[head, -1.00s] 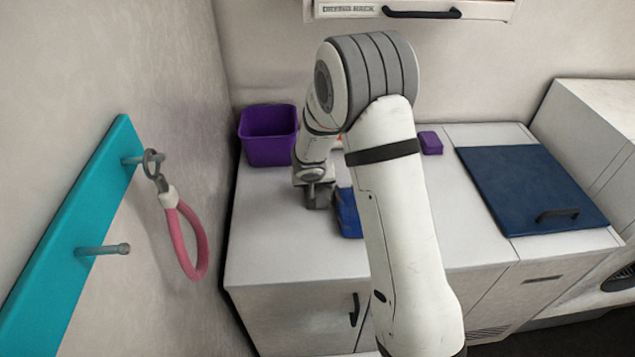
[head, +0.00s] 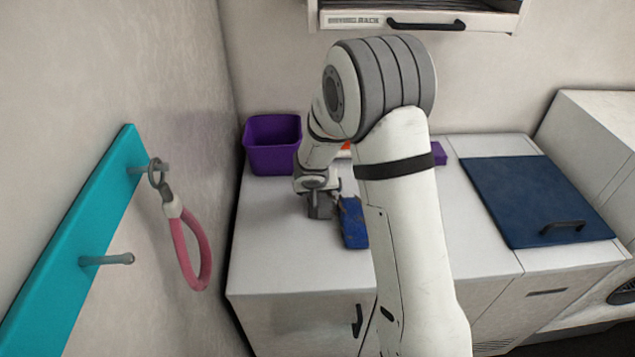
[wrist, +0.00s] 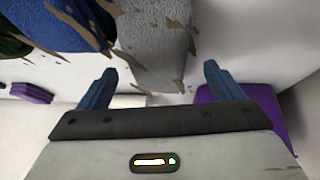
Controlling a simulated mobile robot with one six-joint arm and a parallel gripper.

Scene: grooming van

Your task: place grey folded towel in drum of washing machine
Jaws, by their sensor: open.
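The grey folded towel (wrist: 150,45) shows in the wrist view, ahead of and between my finger tips, with ragged brown patches along its edges. My gripper (wrist: 160,85) is open, its two blue fingers apart with nothing visibly held between them. In the head view my gripper (head: 319,208) points down over the left part of the white counter; I cannot make out the grey towel there. The washing machine seems to be the white unit at the right edge, where part of a dark round opening (head: 624,291) shows; its drum interior cannot be seen.
A blue folded cloth (head: 353,224) lies right beside my gripper. A purple bin (head: 272,158) stands behind it, and a small purple block (head: 439,153) farther right. A dark blue lid (head: 530,195) with a black handle covers the right counter. A pink loop (head: 187,245) hangs at left.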

